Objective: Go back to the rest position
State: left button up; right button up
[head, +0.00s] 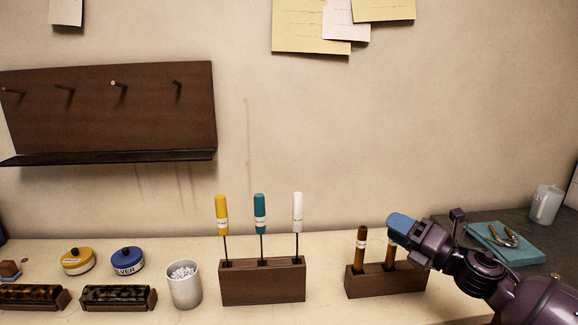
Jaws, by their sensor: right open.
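My right gripper (403,231), dark purple with a blue end, is at the right of the picture, its arm reaching in from the lower right. It is open, and I see nothing held in it. It stands over the right part of a low dark wooden block (372,286) and partly hides a brown-handled tool (390,256) in it. I cannot tell if gripper and tool touch. Another brown-handled tool (361,243) stands upright in the block's left part. My left gripper is not in view.
A wooden rack (262,284) holds yellow, teal and white-handled tools upright. A white cup (184,288), two round tins (127,262) and dark rollers on wooden stands are further left. A teal cloth (512,250) lies behind my right arm. A peg board (120,105) hangs on the wall.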

jog(key=s+d+f+m+t+h, duration=0.15)
jog(key=s+f+m+h, duration=0.35)
jog(key=f+m, duration=0.6)
jog(key=s+d+f+m+h, duration=0.2)
jog(key=s+f+m+h, duration=0.3)
jog(key=f+m, duration=0.65)
jog(key=s+f+m+g+h, duration=0.1)
jog(key=s+f+m, duration=0.2)
jog(key=s, duration=0.4)
jog(key=s+d+f+m+g+h, duration=0.1)
jog(key=s+f+m+g, duration=0.1)
jog(key=s+f, duration=0.4)
jog(key=s+f+m+g+h, duration=0.1)
jog(key=s+f+m, duration=0.3)
jog(key=s, duration=0.6)
jog(key=shift+d+f+m+h, duration=0.25)
jog(key=shift+f+m+h, duration=0.1)
jog(key=shift+m+h, duration=0.1)
